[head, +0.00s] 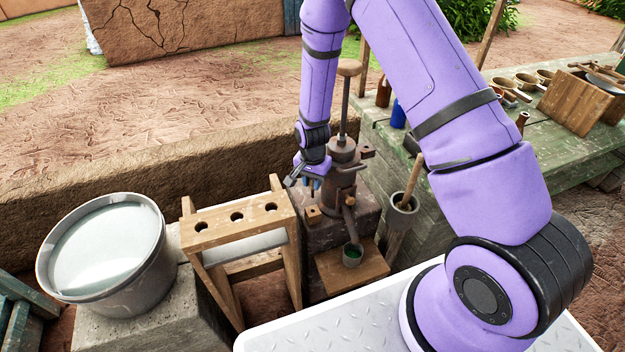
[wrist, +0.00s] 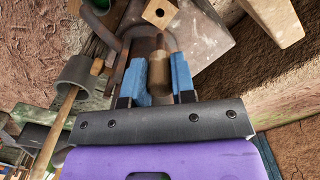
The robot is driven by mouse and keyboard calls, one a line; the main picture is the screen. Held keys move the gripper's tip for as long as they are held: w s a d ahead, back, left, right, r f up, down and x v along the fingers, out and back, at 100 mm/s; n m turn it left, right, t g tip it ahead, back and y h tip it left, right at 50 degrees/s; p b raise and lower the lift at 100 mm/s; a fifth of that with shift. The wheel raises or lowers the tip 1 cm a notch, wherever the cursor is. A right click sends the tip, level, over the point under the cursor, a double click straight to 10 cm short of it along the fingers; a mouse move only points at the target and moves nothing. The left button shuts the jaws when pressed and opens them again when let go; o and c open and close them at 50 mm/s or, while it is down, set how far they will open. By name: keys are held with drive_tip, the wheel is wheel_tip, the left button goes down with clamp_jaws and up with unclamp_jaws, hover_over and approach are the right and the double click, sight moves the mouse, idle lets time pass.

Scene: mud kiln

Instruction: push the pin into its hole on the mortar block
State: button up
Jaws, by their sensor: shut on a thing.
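My gripper (head: 311,184) is beside the dark iron hand pump (head: 342,180), over the mortar block (head: 318,240). In the wrist view its two blue fingers (wrist: 157,75) are shut on a brownish cylindrical pin (wrist: 159,72). I cannot tell how far the pin's tip is from any hole.
The pump's rod and wooden knob (head: 348,68) rise close beside my arm. A wooden rack (head: 240,215) with three holes and a grey tub (head: 105,250) stand left. A green cup (head: 352,255) is under the spout.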

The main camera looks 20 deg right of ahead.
sight(313, 196)
drive_tip(key=shift+f, duration=2.8)
drive_tip(key=shift+f, duration=0.8)
drive_tip(key=shift+r, duration=0.25)
drive_tip(key=shift+r, duration=0.3)
drive_tip(key=shift+f, duration=0.5)
idle(1.1)
drive_tip(key=o, duration=0.9)
wheel_tip(313, 196, up, 11)
drive_tip(key=shift+f, duration=0.15)
idle(0.4)
